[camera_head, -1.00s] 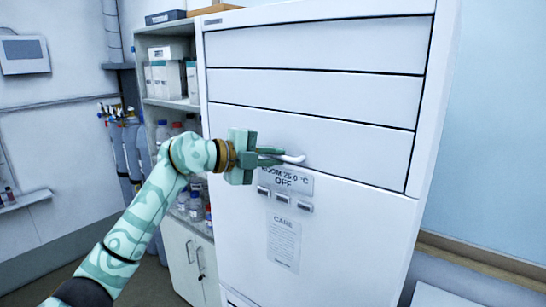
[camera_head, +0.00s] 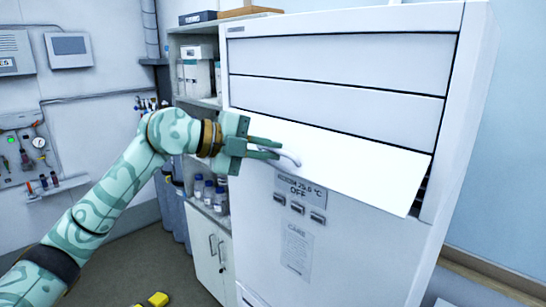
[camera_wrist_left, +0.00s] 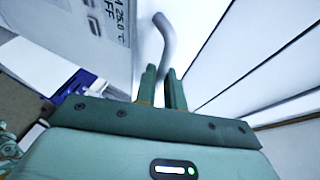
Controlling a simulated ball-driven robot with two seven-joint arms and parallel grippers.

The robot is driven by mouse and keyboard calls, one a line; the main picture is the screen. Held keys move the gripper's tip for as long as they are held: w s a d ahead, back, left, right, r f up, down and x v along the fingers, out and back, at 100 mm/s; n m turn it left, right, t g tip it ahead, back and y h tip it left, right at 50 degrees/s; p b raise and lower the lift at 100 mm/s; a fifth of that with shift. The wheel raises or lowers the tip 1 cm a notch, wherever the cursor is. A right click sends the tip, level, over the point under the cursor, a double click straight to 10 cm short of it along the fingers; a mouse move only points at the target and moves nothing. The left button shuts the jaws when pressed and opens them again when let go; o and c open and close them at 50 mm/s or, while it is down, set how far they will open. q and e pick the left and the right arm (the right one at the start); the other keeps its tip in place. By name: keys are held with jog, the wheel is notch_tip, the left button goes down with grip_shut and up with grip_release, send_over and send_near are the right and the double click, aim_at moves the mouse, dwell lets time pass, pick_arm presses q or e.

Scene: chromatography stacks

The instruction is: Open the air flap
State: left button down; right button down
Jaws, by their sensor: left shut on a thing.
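The air flap (camera_head: 360,165) is the lowest of the wide white panels on the front of the tall white cabinet. It is tilted outward, and a dark gap shows at its right edge. Its curved handle (camera_head: 289,157) sits near the flap's lower left. My left gripper (camera_head: 280,150) is shut on the handle. In the left wrist view the grey handle (camera_wrist_left: 164,40) rises from between the two green fingers (camera_wrist_left: 163,80). My right gripper is not in view.
Below the flap are a display label (camera_head: 300,187) reading OFF, several small switches (camera_head: 298,208) and a notice sheet (camera_head: 297,249). A shelf with bottles (camera_head: 208,188) stands close left of the cabinet. A yellow object (camera_head: 152,300) lies on the floor.

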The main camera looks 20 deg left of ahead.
pick_arm(q)
jog(key=shift+a+r+p, duration=0.2)
jog(key=shift+r+p, duration=0.25)
jog(key=shift+r, duration=0.8)
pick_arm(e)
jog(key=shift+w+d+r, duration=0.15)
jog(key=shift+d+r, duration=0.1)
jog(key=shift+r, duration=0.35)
pick_arm(q)
jog(key=shift+r, duration=0.15)
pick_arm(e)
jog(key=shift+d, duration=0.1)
pick_arm(q)
jog(key=c, duration=1.6)
grip_release()
jog(key=shift+c, duration=0.2)
jog(key=shift+o, duration=0.7)
jog(key=shift+w+d, duration=0.2)
jog(key=shift+w, duration=0.05)
jog(key=shift+w+d+f, duration=0.1)
jog(key=shift+w+f, duration=0.05)
jog(key=shift+f, duration=0.15)
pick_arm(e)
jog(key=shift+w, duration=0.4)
pick_arm(q)
jog(key=shift+f, duration=0.1)
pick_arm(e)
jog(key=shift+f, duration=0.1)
